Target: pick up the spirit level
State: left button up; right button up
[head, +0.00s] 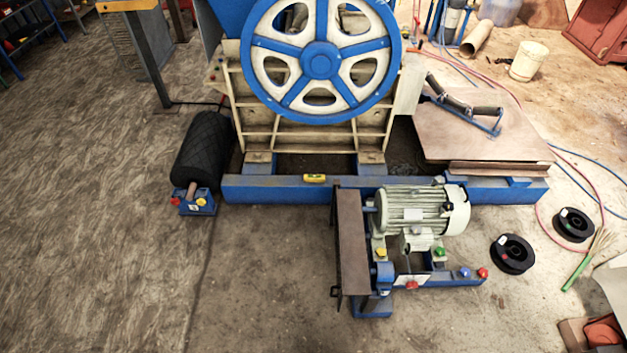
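The spirit level (315,178) is a small yellow bar with dark ends. It lies on the blue base beam (262,188) at the front of the jaw crusher, left of the electric motor. It looks level and nothing covers it. Neither of my grippers shows in the head view.
The crusher's blue and white flywheel (320,66) stands behind the level. The grey motor (415,210) and a brown upright plate (351,240) stand to its right. A black roller (202,150) is at left. Black spools (512,254) lie at right. The floor in front is mostly clear.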

aim_at(317, 178)
jog(key=i+z, duration=0.1)
jog(key=z, duration=0.75)
jog(key=i+j+z, duration=0.3)
jog(key=j+z, duration=0.35)
jog(key=j, duration=0.15)
jog(key=i+j+z, duration=0.1)
jog(key=j+z, duration=0.2)
jog(key=j, duration=0.2)
jog(key=j+z, duration=0.3)
jog(key=j, duration=0.15)
